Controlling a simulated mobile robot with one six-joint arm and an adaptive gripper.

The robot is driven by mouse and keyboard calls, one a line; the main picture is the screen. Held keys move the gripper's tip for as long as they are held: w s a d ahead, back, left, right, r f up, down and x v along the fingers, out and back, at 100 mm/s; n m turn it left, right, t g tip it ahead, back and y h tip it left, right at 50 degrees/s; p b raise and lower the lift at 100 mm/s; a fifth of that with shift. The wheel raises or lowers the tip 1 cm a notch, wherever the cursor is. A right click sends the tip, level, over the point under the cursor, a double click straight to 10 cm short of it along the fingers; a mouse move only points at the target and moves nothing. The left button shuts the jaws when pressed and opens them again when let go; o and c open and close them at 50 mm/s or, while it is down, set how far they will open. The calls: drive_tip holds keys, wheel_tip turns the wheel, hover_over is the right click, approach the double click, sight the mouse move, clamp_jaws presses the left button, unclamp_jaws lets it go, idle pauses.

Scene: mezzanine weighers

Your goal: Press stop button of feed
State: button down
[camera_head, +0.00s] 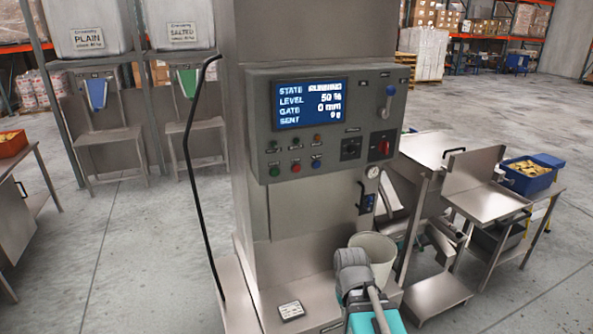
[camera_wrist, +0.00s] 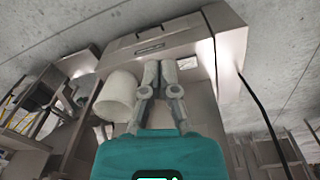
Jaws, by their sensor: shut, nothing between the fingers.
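The feed's control panel (camera_head: 330,125) is on the front of a grey metal column in the head view. Its screen (camera_head: 310,103) reads state RUNNING, level 50 %, gate 0 mm, sent 0 g. Below are small lamps and a lower row with a green button (camera_head: 275,171), a red button (camera_head: 295,168) and a blue button (camera_head: 316,163). Their labels are too small to read. My gripper (camera_wrist: 160,70) is shut and empty in the wrist view, pointing toward the machine's base. It is apart from the panel, which the wrist view does not show.
A red rotary switch (camera_head: 384,147) and a lever (camera_head: 388,103) are at the panel's right. A pale bucket (camera_head: 373,246) stands below, close to my arm. Steel tables (camera_head: 490,200) stand at the right.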

sight(300, 170)
drive_tip(key=w+d+r+n+t+h+p, duration=0.1)
drive_tip(key=w+r+n+t+h, duration=0.25)
drive_tip(key=w, duration=0.65)
drive_tip(key=w+d+r+n+t+h+p, duration=0.1)
drive_tip(key=w+r+n+t+h+p, duration=0.2)
drive_tip(key=w, duration=0.8)
drive_tip(key=w+a+r+n+t, duration=0.3)
drive_tip(key=w+a+r+n, duration=0.1)
drive_tip(key=w+r+n, duration=0.2)
drive_tip(key=w+a+r+n+t, duration=0.4)
drive_tip(key=w+a+r+n, duration=0.1)
drive_tip(key=w, duration=0.4)
drive_tip(key=shift+r+n, duration=0.65)
drive_tip(key=shift+r, duration=0.1)
drive_tip(key=shift+w, duration=0.1)
drive_tip(key=shift+w+a, duration=0.45)
drive_tip(key=shift+w, duration=0.9)
drive_tip(key=shift+w+a, duration=0.45)
drive_tip(key=shift+w, duration=0.95)
drive_tip(key=shift+w+a, duration=0.45)
drive_tip(key=shift+w, duration=0.9)
drive_tip(key=shift+w+a, duration=0.25)
drive_tip(key=shift+w, duration=0.55)
drive_tip(key=shift+s, duration=0.2)
drive_tip(key=shift+s+d, duration=0.25)
drive_tip(key=shift+s, duration=0.35)
